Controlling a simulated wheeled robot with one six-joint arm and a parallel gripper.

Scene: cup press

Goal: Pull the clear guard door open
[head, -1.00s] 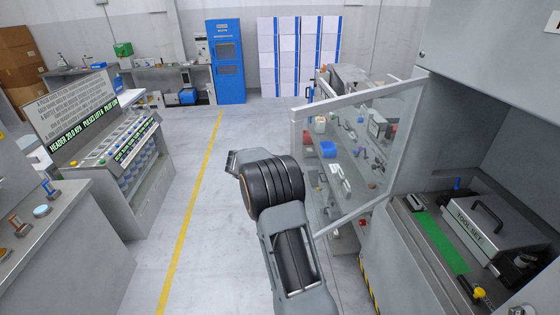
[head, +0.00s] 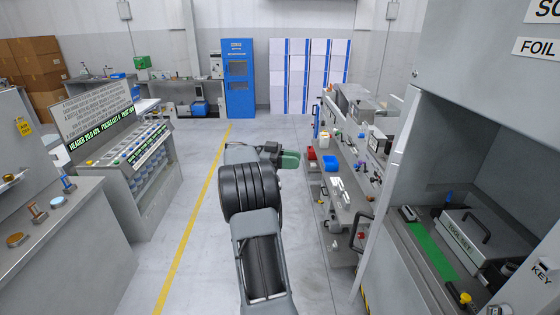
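The clear guard door (head: 391,195) shows only as a narrow pale upright strip at the left front edge of the grey press cabinet (head: 445,110). It looks almost edge-on, and its clear pane cannot be made out. A black handle (head: 357,229) stands out left of the strip; I cannot tell if it belongs to the door. My gripper (head: 284,158) is beyond my black wrist, over the aisle and pointing right, with a dark and green end. It is apart from the door strip, and nothing is seen held. Its finger gap is too small to read.
The toolset box (head: 480,242) and a green strip (head: 433,250) lie inside the cabinet. A cluttered bench (head: 350,190) stands beyond the door strip. A panel console (head: 125,150) is at left. The floor aisle (head: 195,200) with its yellow line is clear.

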